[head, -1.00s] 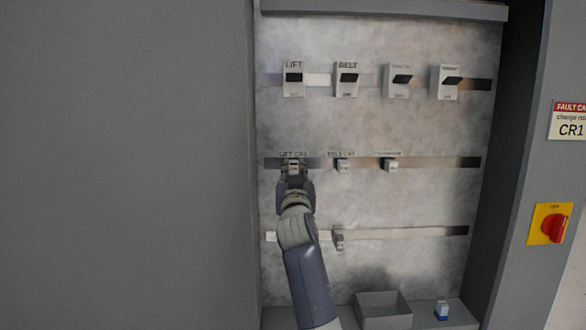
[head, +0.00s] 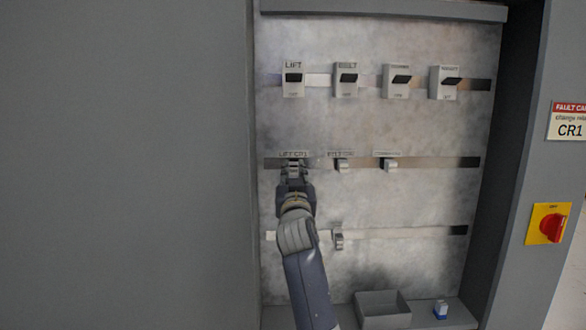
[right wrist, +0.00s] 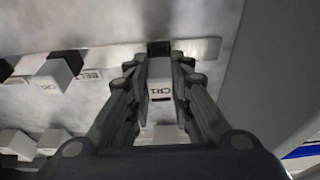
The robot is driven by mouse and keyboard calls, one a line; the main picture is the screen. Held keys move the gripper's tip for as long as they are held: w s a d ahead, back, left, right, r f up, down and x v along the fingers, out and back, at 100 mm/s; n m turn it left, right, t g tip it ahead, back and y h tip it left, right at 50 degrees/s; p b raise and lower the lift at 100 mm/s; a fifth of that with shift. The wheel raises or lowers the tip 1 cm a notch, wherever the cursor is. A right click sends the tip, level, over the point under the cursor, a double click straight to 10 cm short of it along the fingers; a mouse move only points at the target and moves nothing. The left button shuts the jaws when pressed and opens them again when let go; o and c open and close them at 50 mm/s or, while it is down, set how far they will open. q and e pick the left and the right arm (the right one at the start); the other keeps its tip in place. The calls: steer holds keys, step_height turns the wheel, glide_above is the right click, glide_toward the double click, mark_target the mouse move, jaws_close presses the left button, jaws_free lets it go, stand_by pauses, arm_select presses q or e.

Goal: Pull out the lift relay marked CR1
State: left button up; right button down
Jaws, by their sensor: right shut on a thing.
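The lift relay marked CR1 (right wrist: 160,82) is a pale block between the fingers of my right gripper (right wrist: 160,92) in the right wrist view; its lettering appears upside down. The gripper is shut on it. A dark piece (right wrist: 158,48) shows at the rail just behind the relay; I cannot tell whether the relay is still seated. In the head view my right gripper (head: 294,178) is just below the LIFT CR1 label (head: 293,154), at the left end of the middle rail, and mostly covers the relay. My left gripper is not in view.
Two other relays (head: 342,165) (head: 389,164) sit to the right on the same rail. Labelled switches, including LIFT (head: 293,78), line the top rail. A grey open tray (head: 382,296) and a small blue-and-white block (head: 441,310) stand on the ledge. The cabinet's right wall carries a red knob (head: 551,228).

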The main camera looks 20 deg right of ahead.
mark_target(294, 168)
steer(key=shift+s+a+p, duration=0.25)
steer(key=shift+s, duration=0.55)
steer(key=shift+s+a+p, duration=0.2)
steer(key=shift+s, duration=0.65)
steer(key=shift+s+a+p, duration=0.25)
steer(key=shift+s, duration=0.55)
